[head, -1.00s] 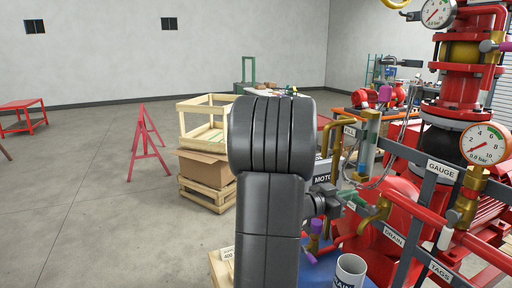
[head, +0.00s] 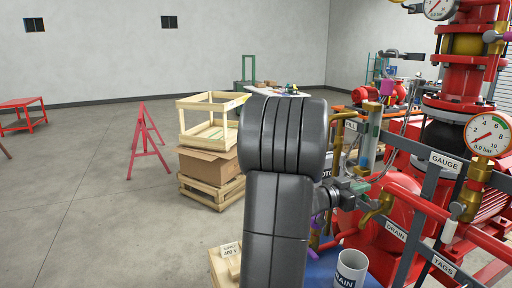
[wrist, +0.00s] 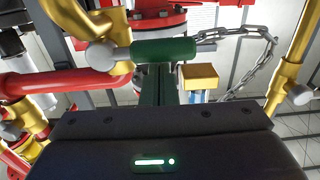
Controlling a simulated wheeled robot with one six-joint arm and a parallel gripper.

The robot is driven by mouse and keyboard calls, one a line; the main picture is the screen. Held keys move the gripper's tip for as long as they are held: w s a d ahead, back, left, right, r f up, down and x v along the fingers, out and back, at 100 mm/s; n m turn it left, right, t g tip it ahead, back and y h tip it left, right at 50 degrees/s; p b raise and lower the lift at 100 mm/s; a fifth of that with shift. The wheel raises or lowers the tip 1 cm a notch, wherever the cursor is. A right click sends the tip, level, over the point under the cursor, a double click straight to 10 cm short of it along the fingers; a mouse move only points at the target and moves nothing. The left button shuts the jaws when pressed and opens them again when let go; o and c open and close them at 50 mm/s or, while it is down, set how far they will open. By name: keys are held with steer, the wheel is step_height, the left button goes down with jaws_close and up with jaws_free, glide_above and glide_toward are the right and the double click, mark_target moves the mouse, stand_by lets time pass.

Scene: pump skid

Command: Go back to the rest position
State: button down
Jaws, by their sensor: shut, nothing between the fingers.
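My gripper (head: 362,187) shows in the head view just right of my dark arm, in front of the pump skid. It is close to the brass drain valve (head: 377,207); I cannot tell whether they touch. In the wrist view my gripper's dark fingers (wrist: 160,88) are together, with nothing seen between them. They point at a green cylindrical handle (wrist: 163,51) on a brass fitting; contact is unclear. My arm stands raised in the head view and hides part of the skid.
Red pipes, a pressure gauge (head: 488,134) and a grey rail labelled GAUGE, DRAIN and TAGS (head: 443,265) crowd the right. A white cup (head: 350,267) stands below. A chain (wrist: 252,42) hangs near the green handle. A wooden crate (head: 210,120) stands left; open floor lies beyond.

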mark_target(395, 193)
steer(key=s+r, duration=0.1)
steer(key=s+d+r, duration=0.1)
steer(key=s, duration=0.1)
steer(key=s+d+r, duration=0.1)
steer(key=s, duration=0.1)
steer(key=shift+r+b, duration=0.1)
steer(key=shift+b, duration=0.25)
steer(key=s, duration=0.1)
steer(key=s+d+f, duration=0.1)
steer(key=s, duration=0.1)
steer(key=shift+d+f+b, duration=0.1)
steer(key=shift+f+b, duration=0.05)
steer(key=shift+b, duration=0.15)
steer(key=p+v, duration=0.1)
steer(key=v, duration=0.2)
steer(key=shift+s+a, duration=0.15)
steer(key=shift+a, duration=0.2)
